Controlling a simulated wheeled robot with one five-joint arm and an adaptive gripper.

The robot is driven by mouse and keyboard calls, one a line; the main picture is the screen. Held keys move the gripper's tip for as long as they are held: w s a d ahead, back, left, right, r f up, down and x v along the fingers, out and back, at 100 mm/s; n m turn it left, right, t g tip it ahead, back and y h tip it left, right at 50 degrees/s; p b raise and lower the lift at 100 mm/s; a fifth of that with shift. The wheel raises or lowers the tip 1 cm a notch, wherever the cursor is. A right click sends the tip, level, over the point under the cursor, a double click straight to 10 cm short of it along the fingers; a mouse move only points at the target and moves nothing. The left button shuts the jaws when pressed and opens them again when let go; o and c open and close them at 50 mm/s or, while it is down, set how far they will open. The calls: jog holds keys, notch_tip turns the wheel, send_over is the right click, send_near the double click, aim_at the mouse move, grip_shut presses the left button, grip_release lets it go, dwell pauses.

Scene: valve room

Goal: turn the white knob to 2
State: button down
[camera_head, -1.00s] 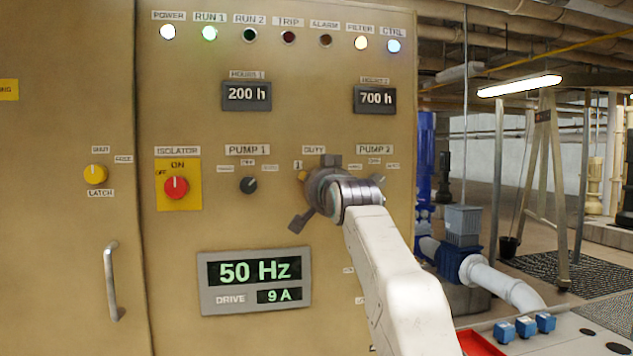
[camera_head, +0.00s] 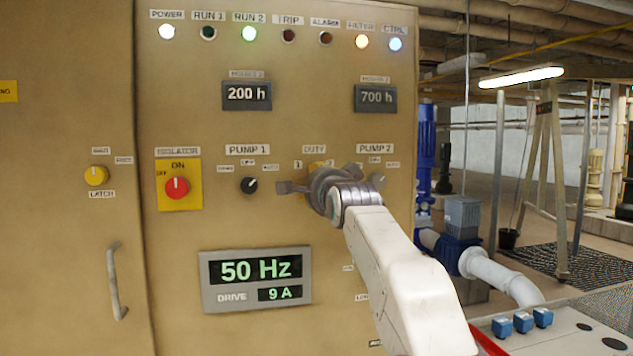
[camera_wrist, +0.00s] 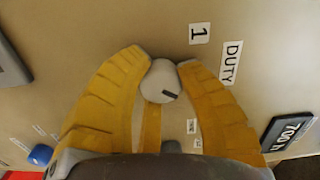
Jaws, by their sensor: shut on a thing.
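The white knob (camera_wrist: 160,78) sits on the panel near the DUTY label (camera_wrist: 231,62) and the 1 label (camera_wrist: 199,33). A short dark mark shows on its face, toward the lower right in the wrist view. My gripper (camera_wrist: 163,72) has its yellow fingers on both sides of the knob, shut on it. In the head view my gripper (camera_head: 318,175) covers the knob below the DUTY label.
The PUMP 1 knob (camera_head: 248,185) and the red isolator knob (camera_head: 177,187) are left of my gripper. The PUMP 2 knob (camera_head: 377,182) is close on its right. The drive display (camera_head: 256,280) is below left. A cabinet handle (camera_head: 115,283) juts out at far left.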

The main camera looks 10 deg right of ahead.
jog(key=shift+r+m, duration=0.1)
jog(key=shift+m, duration=0.8)
jog(key=c, duration=0.8)
grip_release()
jog(key=shift+w, duration=0.1)
jog(key=shift+a, duration=0.1)
jog(key=shift+s, duration=6.05)
